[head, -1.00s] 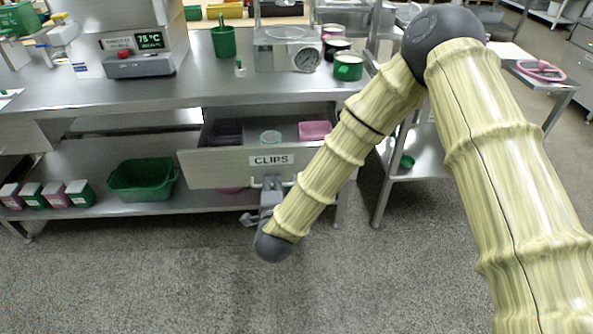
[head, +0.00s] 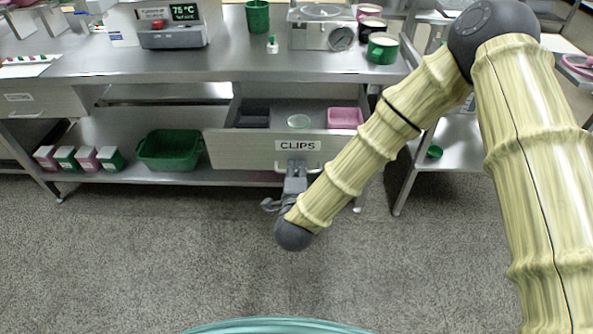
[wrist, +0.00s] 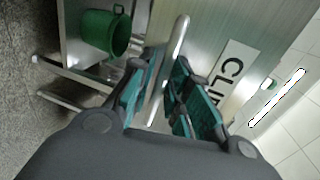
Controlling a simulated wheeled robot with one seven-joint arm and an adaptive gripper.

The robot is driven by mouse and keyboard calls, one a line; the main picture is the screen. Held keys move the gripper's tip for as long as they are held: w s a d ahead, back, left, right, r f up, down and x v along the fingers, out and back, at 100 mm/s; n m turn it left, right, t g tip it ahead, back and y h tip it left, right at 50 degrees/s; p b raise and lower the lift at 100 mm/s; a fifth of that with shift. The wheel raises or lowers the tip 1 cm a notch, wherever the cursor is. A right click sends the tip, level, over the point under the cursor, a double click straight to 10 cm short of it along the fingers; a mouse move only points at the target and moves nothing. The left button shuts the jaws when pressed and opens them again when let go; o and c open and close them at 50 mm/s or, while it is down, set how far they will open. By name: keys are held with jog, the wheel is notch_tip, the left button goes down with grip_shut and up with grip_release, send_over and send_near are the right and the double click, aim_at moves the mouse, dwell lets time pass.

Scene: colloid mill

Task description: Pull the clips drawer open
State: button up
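The clips drawer (head: 240,146) under the steel table stands pulled out, its front lettered CLIPS and its inside visible from above. It holds a dark bin (head: 252,117), a round pale green dish (head: 298,121) and a pink bin (head: 345,117). My gripper (head: 296,168) is at the bar handle below the label. In the wrist view the handle (wrist: 176,45) runs between the two teal-padded fingers (wrist: 170,82), which close in on both sides of it. The exact contact at the pads is partly hidden.
A green tub (head: 170,149) and several small boxes stand on the lower shelf. A side cart (head: 440,165) stands at right. The floor (head: 160,250) in front is clear.

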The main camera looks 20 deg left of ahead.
jog(key=v, duration=1.2)
dwell(0.4)
jog(key=s+d+f+n+g+h, duration=0.1)
jog(key=s+d+f+n+g, duration=0.35)
jog(key=d+f, duration=0.55)
jog(key=s+d+f+n+g, duration=0.4)
jog(key=d+f, duration=0.3)
jog(key=f, duration=0.5)
jog(key=s+d+f+n+g+h, duration=0.1)
jog(key=s+d+f+n+g, duration=0.35)
jog(key=d, duration=0.55)
jog(key=s+d+f+n+g+h, duration=0.2)
jog(key=s+d, duration=0.7)
jog(key=s, duration=0.1)
notch_tip(320, 180, up, 18)
jog(key=p, duration=1.8)
jog(key=shift+f, duration=0.15)
